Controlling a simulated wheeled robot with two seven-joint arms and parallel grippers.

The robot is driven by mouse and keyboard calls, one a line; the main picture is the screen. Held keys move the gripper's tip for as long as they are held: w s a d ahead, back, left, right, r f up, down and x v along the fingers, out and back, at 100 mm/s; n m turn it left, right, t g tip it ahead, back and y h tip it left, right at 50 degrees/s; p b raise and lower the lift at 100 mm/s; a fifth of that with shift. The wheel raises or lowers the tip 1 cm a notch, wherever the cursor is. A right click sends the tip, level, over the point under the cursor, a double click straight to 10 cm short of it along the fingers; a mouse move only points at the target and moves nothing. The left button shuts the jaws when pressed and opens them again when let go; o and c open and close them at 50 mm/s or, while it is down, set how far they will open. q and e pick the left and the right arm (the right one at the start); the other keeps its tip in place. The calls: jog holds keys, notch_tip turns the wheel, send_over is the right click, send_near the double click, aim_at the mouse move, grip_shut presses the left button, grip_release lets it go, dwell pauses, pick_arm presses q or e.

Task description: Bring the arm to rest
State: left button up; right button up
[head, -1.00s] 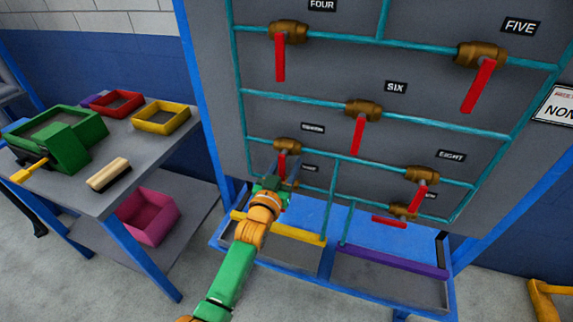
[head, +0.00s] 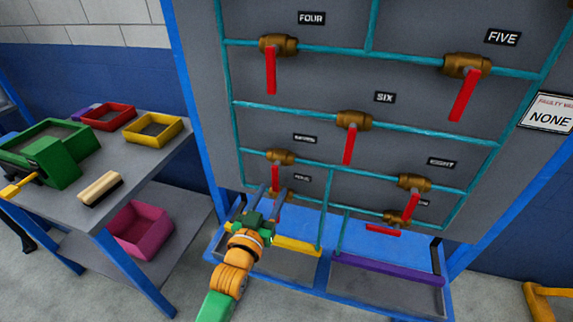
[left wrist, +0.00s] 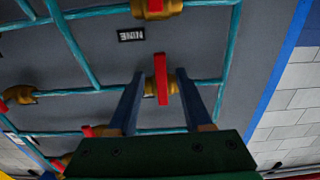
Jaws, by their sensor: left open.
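My left gripper (head: 273,190) is open and empty in front of the lower left of the grey valve panel (head: 330,85). Behind its fingertips is a brass valve (head: 280,156) with a red handle (head: 275,176) hanging down. In the left wrist view, turned upside down, a red handle (left wrist: 161,80) shows in the gap between the open fingers (left wrist: 158,90); I cannot tell its depth from them. A lower valve (head: 284,194), by a label reading NINE in the left wrist view (left wrist: 131,34), is partly hidden by the gripper. My right gripper is not in view.
A grey bench (head: 160,160) at the left holds a green box (head: 50,145), red and yellow trays and a brush (head: 100,188). A blue-framed tray (head: 290,262) juts out below the panel. Several other red-handled valves and teal pipes stand out from the panel.

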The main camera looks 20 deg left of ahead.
pick_arm(q)
jog(key=s+d+f+m+g, duration=0.1)
jog(key=s+f+g, duration=0.35)
jog(key=f, duration=0.85)
jog(key=s+f+g, duration=0.3)
jog(key=s+f, duration=0.3)
jog(key=f, duration=0.6)
jog(key=s+a+f+g, duration=0.1)
jog(key=s+f+g, duration=0.2)
jog(key=s, duration=0.7)
jog(key=s+a+f+g, duration=0.1)
jog(key=s+f+g, duration=0.2)
jog(key=s+f, duration=0.5)
jog(key=s+a+f+m+g, duration=0.1)
jog(key=s+f, duration=0.4)
jog(key=s, duration=0.7)
jog(key=shift+s+a+f+g+y, duration=0.2)
jog(key=shift+a+f+g+y, duration=0.25)
jog(key=shift+g, duration=0.8)
jog(key=shift+r, duration=0.1)
